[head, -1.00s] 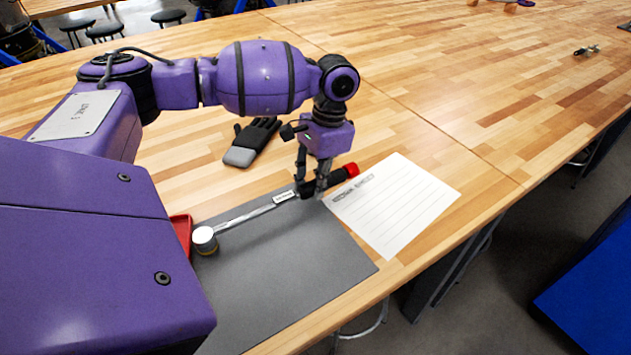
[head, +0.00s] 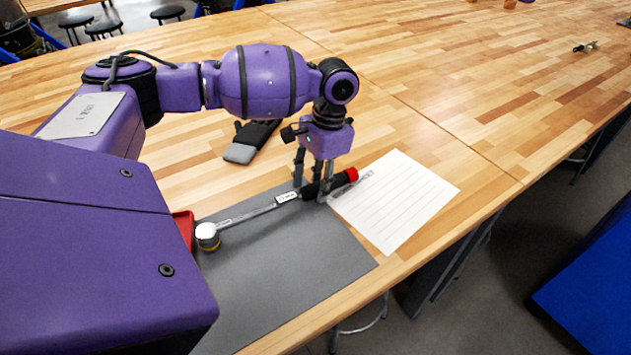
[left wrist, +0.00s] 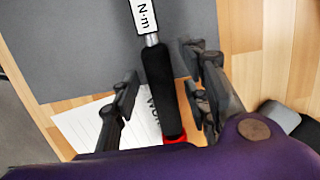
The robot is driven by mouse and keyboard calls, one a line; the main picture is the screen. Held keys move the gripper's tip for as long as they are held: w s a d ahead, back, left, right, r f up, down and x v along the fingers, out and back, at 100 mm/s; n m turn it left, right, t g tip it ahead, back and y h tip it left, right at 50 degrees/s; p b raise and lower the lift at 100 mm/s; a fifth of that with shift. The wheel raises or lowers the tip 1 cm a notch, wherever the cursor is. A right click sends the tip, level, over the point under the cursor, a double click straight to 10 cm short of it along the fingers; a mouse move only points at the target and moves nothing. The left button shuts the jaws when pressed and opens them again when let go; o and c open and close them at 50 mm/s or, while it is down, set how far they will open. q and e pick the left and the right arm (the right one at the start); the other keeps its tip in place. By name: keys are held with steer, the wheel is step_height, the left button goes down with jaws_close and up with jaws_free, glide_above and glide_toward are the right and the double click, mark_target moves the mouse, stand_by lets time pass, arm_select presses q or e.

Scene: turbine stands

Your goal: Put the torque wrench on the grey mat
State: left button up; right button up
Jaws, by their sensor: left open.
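The torque wrench (head: 248,214) lies slantwise across the far part of the grey mat (head: 285,270). In the left wrist view, the black handle (left wrist: 158,80) runs between the spread fingers (left wrist: 162,72), with gaps on both sides. My right gripper is not in view.
A lined paper sheet (head: 400,200) lies right of the mat. A grey and black item (head: 245,146) lies behind the gripper. A red object (head: 184,228) shows partly at the mat's left edge. The wooden table (head: 440,80) is mostly clear behind and to the right.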

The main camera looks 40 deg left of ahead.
arm_select(q)
step_height(320, 180, up, 13)
steer(key=w, duration=0.2)
steer(key=shift+d, duration=0.35)
